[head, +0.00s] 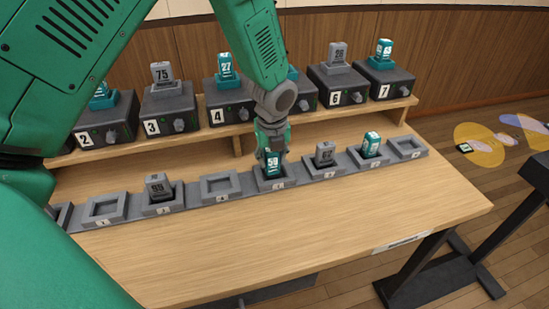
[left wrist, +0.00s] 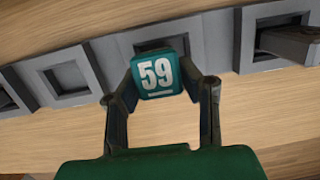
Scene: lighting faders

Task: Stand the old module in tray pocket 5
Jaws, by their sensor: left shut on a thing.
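The module is upright, in or just over a pocket in the middle of the grey tray row (head: 249,190). I cannot tell whether its base touches the pocket floor. The pocket's label is too small to read surely; it comes right after the pocket labelled 4 (head: 221,185), which is empty. My right gripper is not in view.
Left of pocket 4, a grey module (head: 158,186) stands in the tray. To the right stand a grey module (head: 325,153) and a teal module (head: 371,143). Behind, a shelf (head: 215,148) bears numbered dark boxes with modules. The table front (head: 300,235) is clear.

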